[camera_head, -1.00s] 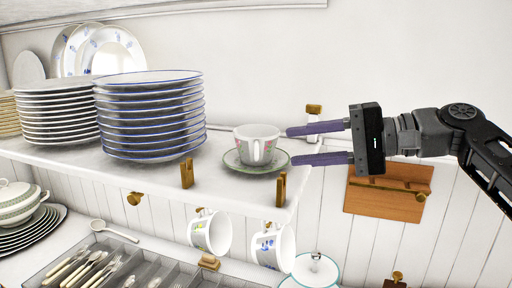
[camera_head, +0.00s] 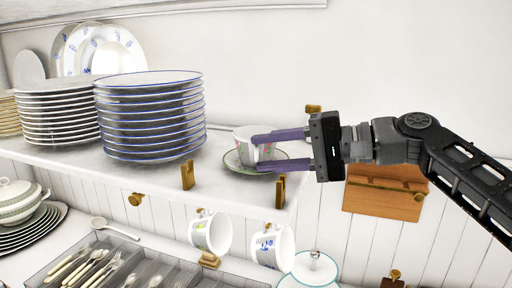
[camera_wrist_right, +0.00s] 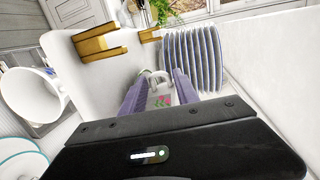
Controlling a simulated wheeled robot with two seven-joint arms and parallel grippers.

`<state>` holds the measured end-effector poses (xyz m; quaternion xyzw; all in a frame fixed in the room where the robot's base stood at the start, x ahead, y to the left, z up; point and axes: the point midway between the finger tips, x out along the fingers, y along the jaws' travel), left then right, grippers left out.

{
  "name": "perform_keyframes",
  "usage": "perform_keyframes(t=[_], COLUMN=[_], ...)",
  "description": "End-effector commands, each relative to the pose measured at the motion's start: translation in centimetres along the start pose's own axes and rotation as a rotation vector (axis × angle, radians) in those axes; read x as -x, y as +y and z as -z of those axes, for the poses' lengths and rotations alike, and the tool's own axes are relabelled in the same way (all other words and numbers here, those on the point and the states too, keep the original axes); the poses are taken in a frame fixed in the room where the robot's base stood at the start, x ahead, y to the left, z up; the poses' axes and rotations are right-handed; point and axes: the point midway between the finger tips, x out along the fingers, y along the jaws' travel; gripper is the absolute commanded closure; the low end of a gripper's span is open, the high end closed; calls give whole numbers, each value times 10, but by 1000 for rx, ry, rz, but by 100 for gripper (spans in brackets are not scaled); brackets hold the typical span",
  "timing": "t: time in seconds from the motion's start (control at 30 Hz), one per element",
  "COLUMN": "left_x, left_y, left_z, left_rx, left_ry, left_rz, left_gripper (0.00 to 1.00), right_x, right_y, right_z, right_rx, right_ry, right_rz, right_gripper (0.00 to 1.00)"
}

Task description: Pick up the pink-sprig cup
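The pink-sprig cup (camera_head: 243,140) stands upright on a green-rimmed saucer (camera_head: 236,163) near the right end of the white shelf. My right gripper (camera_head: 256,153) reaches in from the right, open, with its purple fingers one to each side of the cup. My left gripper is not in view.
A tall stack of blue-rimmed plates (camera_head: 150,118) stands just left of the cup. Two mugs (camera_head: 211,232) and (camera_head: 272,247) hang from hooks under the shelf edge. A brass hook (camera_head: 187,175) rises at the shelf's front edge. A cutlery tray (camera_head: 110,268) lies below.

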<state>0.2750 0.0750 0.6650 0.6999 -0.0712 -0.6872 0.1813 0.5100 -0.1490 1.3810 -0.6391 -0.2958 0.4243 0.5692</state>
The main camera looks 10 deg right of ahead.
Motion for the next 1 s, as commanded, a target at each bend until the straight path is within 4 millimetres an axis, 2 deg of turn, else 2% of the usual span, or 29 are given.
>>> perform_keyframes(t=[0.47, 0.9, 1.0], left_x=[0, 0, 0], left_y=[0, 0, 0], left_z=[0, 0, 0], left_rx=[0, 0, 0], left_ry=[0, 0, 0], left_rz=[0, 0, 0], left_gripper=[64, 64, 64], right_x=[0, 0, 0], right_y=[0, 0, 0], right_z=[0, 0, 0], right_rx=[0, 0, 0], right_ry=[0, 0, -1], right_rz=[0, 0, 0], right_gripper=[63, 99, 100])
